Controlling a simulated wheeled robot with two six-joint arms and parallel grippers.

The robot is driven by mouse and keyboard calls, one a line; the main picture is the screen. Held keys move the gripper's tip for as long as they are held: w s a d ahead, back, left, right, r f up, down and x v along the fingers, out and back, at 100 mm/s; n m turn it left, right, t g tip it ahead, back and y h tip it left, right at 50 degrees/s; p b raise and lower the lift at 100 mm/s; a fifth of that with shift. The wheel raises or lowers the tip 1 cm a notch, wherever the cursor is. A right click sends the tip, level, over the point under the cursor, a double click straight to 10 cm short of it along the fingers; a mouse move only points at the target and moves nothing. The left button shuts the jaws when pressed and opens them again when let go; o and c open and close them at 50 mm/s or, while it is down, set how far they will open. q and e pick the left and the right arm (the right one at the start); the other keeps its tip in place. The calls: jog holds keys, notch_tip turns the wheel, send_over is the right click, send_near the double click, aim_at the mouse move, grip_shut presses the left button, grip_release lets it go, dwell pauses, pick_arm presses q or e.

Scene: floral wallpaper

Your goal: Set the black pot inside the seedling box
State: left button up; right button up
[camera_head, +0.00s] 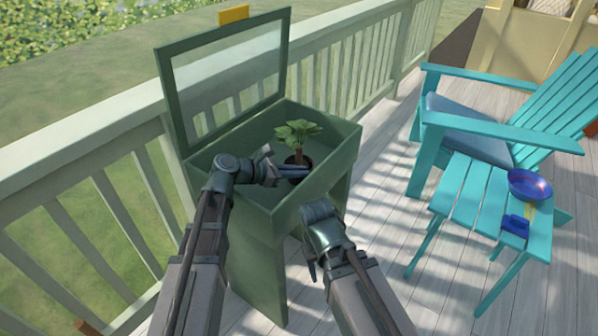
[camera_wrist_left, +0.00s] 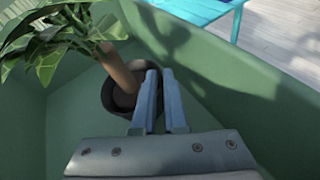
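The black pot (camera_head: 297,173) with a leafy green plant is inside the open green seedling box (camera_head: 335,170), toward its right side. In the left wrist view the pot (camera_wrist_left: 112,97) stands close to the box's green wall, its stem leaning left. My left gripper (camera_head: 303,171) reaches over the box's near side. In the wrist view its two fingers (camera_wrist_left: 162,98) are close together with the pot's rim between them. Whether the pot rests on the box floor is hard to tell. My right gripper (camera_head: 311,266) hangs outside, by the box's front; its fingers are mostly hidden.
A railing (camera_head: 90,115) runs behind.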

pick_arm(q)
jog(key=o, duration=0.4)
jog(key=shift+d+r+p+v, duration=0.15)
jog(key=shift+p+v, duration=0.8)
jog(key=shift+v, duration=1.15)
jog(key=shift+r+p+v, duration=0.2)
jog(key=shift+p+v, duration=0.8)
jog(key=shift+v, duration=1.1)
jog(key=shift+d+r+p+v, duration=0.15)
jog(key=shift+p+v, duration=0.8)
jog(key=shift+v, duration=1.15)
jog(key=shift+r, duration=0.1)
